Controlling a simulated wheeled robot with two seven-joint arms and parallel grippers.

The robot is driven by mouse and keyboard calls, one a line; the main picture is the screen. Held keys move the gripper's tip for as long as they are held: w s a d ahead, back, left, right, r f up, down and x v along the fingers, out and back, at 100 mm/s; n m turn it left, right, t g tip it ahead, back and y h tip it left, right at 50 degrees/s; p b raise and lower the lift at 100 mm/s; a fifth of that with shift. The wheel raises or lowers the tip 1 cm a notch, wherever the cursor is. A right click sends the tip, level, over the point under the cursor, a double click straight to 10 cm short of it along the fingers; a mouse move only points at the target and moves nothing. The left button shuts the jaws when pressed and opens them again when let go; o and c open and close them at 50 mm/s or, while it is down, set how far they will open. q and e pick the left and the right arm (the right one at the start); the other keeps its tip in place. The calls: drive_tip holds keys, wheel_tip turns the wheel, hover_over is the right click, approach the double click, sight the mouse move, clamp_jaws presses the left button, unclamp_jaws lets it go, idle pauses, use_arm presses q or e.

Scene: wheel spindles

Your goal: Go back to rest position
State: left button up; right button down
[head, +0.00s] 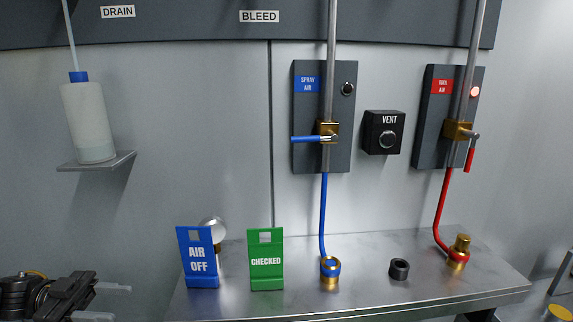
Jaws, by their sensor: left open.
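My left gripper (112,302) is at the lower left of the head view, with its two pale fingers apart and nothing between them. It is left of the blue AIR OFF sign (202,268) and apart from it. The green CHECKED sign (266,270) stands to the right of that sign on the metal shelf (345,298).
The SPRAY AIR panel (304,130) has a horizontal blue lever (305,139). The TOOL AIR panel (431,125) has a lit red lamp and a downward red lever (469,159). A VENT box (382,125) hangs between. Hose fittings and a black ring (399,269) are on the shelf. A bottle (88,122) stands upper left.

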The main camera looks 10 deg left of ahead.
use_arm(q)
drive_tip(key=w+a+f+n+t+y, duration=0.1)
drive_tip(key=w+a+f+t+y, duration=0.35)
drive_tip(key=w, duration=0.25)
drive_tip(key=a+f+n+t+y, duration=0.4)
drive_tip(key=a+f+y, duration=0.2)
drive_tip(key=a+f, duration=0.6)
drive_tip(key=s+a+f+n+g+y, duration=0.25)
drive_tip(key=s+a+f+y, duration=0.35)
drive_tip(key=f, duration=0.7)
drive_tip(key=s+a+f+n+g+y, duration=0.1)
drive_tip(key=s+a+f+n+y, duration=0.2)
drive_tip(key=s+a+f, duration=0.7)
drive_tip(key=s+d+f+n+g+y, duration=0.1)
drive_tip(key=s+d+f+g, duration=0.2)
drive_tip(key=s+d+f, duration=0.8)
drive_tip(key=s+d+f+n+g, duration=0.1)
drive_tip(key=s+d+f+g, duration=0.3)
drive_tip(key=s+d+f, duration=0.7)
drive_tip(key=s+d+f+g+h, duration=0.2)
drive_tip(key=d+f, duration=0.7)
drive_tip(key=d, duration=0.5)
drive_tip(key=w+d+f+h, duration=0.1)
drive_tip(key=w+d, duration=0.3)
drive_tip(key=d, duration=0.7)
drive_tip(key=shift+f, duration=0.35)
